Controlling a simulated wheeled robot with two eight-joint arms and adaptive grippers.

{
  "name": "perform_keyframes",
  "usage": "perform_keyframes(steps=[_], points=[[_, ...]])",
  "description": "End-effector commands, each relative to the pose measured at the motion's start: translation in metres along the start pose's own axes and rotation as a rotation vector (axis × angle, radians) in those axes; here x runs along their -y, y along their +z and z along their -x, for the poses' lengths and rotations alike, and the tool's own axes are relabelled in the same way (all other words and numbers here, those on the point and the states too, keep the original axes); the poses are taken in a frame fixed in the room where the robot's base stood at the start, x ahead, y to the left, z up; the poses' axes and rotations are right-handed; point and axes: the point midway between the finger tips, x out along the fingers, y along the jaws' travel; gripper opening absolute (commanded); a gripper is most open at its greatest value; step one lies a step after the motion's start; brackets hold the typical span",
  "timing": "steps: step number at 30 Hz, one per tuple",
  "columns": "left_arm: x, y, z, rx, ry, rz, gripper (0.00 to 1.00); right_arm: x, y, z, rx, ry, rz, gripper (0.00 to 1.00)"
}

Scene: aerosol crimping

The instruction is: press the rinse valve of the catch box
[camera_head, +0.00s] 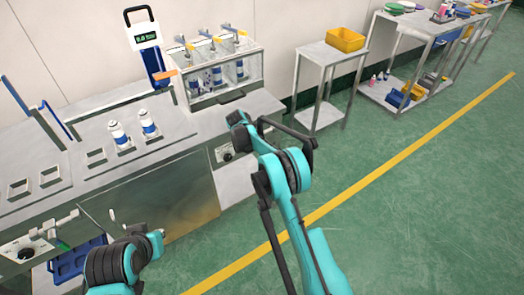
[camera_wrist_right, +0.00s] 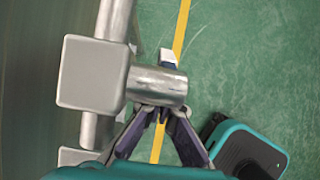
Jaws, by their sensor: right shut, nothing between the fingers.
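In the right wrist view, my right gripper (camera_wrist_right: 167,59) is shut and holds nothing. Its dark fingers converge and pass behind a short metal cylinder, so their middle is hidden. This metal fitting (camera_wrist_right: 92,75) has a square block with the cylinder on its side. It may belong to the rinse valve, but I cannot tell; nor can I tell whether the fingers touch it. In the head view, my right arm reaches the counter's right end, with its fingertips hidden. My left arm is at lower left; its fingers cannot be made out. The catch box cannot be identified surely.
The counter (camera_head: 190,130) carries two white-and-blue cans (camera_head: 148,123) and a clear-fronted cabinet (camera_head: 222,72). A knob panel (camera_head: 25,252) and metal tap (camera_head: 55,226) are at lower left. A side table (camera_head: 318,55) holds a yellow bin (camera_head: 345,39). The right floor is clear.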

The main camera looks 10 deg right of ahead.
Motion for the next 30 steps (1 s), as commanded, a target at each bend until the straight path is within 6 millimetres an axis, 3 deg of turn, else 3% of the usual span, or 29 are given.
perform_keyframes(steps=[17, 22, 30], points=[[0.000, 0.000, 0.000, 0.000, 0.000, 0.000, 0.00, 0.000, 0.005, 0.004, 0.011, 0.001, -0.002, 0.00], [0.000, 0.000, 0.000, 0.000, 0.000, 0.000, 0.00, 0.000, 0.004, 0.028, 0.011, 0.001, -0.001, 0.00], [0.000, 0.000, 0.001, 0.000, 0.000, 0.000, 0.00, 0.000, 0.004, 0.087, 0.012, 0.000, -0.001, 0.00]])
